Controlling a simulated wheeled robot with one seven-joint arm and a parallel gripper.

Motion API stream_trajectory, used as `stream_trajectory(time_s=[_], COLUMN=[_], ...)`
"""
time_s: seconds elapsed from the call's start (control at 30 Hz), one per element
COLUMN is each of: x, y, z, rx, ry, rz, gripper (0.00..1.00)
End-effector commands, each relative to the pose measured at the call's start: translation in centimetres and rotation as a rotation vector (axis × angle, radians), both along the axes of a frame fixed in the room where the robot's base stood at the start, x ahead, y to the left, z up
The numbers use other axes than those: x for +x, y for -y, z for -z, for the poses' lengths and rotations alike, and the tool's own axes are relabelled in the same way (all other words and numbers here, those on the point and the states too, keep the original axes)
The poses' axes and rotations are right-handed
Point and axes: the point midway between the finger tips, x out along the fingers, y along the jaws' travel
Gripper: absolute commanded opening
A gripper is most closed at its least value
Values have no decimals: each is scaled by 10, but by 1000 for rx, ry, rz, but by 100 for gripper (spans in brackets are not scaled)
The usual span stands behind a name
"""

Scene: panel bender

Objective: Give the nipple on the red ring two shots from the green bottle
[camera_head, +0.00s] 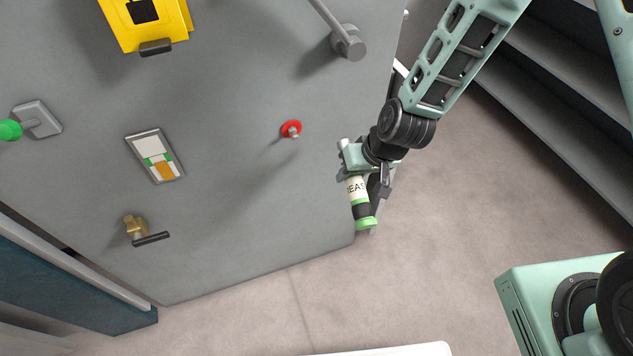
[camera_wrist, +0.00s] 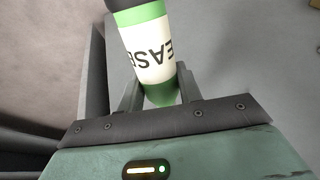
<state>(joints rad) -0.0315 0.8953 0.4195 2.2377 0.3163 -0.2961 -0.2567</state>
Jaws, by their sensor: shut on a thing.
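The nipple is a small metal stub on a red ring (camera_head: 291,128), standing out from the grey machine panel in the head view. My gripper (camera_head: 368,190) is to the right of and below the red ring, apart from it, near the panel's right edge. It is shut on the green bottle (camera_head: 357,190), which has a white label, a dark band and green ends. In the wrist view the bottle (camera_wrist: 148,50) lies between the two fingers, and part of the label lettering shows. The red ring is not in the wrist view.
The grey panel (camera_head: 230,200) also carries a yellow box (camera_head: 148,22), a grey knob on a rod (camera_head: 348,44), a green knob (camera_head: 10,130), a gauge plate (camera_head: 155,156) and a brass valve (camera_head: 136,228) with a dark handle. Dark shelves (camera_head: 560,80) stand at the right. Bare floor lies between.

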Motion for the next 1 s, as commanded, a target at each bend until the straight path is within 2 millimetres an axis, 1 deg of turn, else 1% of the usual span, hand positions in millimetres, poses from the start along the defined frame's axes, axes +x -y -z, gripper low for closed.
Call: stream_trajectory(time_s=[0.03, 0.1, 0.2, 0.3, 0.4, 0.57, 1.0], x=[-20, -47, -75, -92, -100, -96, -49], y=[-17, -33, -48, -56, -60, -63, -77], z=[-16, -23, -31, -37, -39, -40, -40], rx=[-12, -30, -49, -60, -66, -67, -67], ry=[-67, -152, -229, -271, -293, -300, -297], rz=[-40, -77, -109, -128, -133, -135, -134], gripper=[8, 8, 8, 8, 8, 8, 8])
